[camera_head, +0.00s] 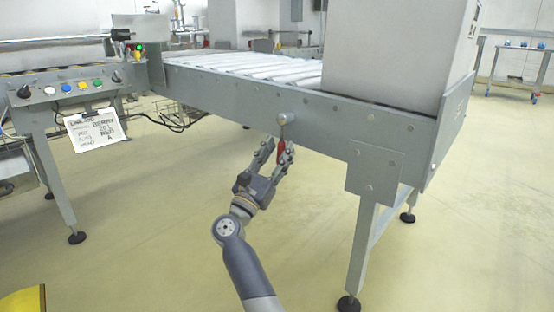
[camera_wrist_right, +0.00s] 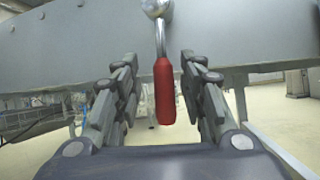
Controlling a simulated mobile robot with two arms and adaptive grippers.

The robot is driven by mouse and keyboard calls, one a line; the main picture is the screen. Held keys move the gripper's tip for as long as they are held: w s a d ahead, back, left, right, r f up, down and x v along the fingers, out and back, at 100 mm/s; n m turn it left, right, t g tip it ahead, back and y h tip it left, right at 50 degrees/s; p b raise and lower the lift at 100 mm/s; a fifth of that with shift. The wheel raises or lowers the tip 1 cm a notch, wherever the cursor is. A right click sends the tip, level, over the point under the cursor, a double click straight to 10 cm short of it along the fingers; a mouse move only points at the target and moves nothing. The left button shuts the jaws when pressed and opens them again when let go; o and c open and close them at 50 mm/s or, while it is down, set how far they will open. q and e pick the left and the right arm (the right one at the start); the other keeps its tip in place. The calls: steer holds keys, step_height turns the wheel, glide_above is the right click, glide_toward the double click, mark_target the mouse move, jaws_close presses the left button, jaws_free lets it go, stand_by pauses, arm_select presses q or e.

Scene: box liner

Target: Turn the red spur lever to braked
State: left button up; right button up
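The red spur lever (camera_head: 281,146) hangs down from a round metal pivot (camera_head: 285,118) on the side rail of the conveyor. Its red handle also shows in the right wrist view (camera_wrist_right: 165,92), pointing nearly straight down from a thin metal rod. My right gripper (camera_head: 273,152) is open, with a finger on each side of the handle. In the right wrist view, the right gripper's fingers (camera_wrist_right: 158,85) show clear gaps to the handle on both sides. The left gripper is not in view.
The conveyor's grey side rail (camera_head: 225,95) runs behind the lever, with a large grey box (camera_head: 385,50) on top. A support leg (camera_head: 362,245) stands to the right of my arm. A control panel (camera_head: 70,88) with a hanging paper sign (camera_head: 96,130) is at the left. The floor below is clear.

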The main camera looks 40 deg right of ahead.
mark_target(279, 119)
step_height(279, 119, up, 8)
steer(key=shift+r, duration=0.15)
stand_by(0.3)
steer(key=shift+a, duration=0.1)
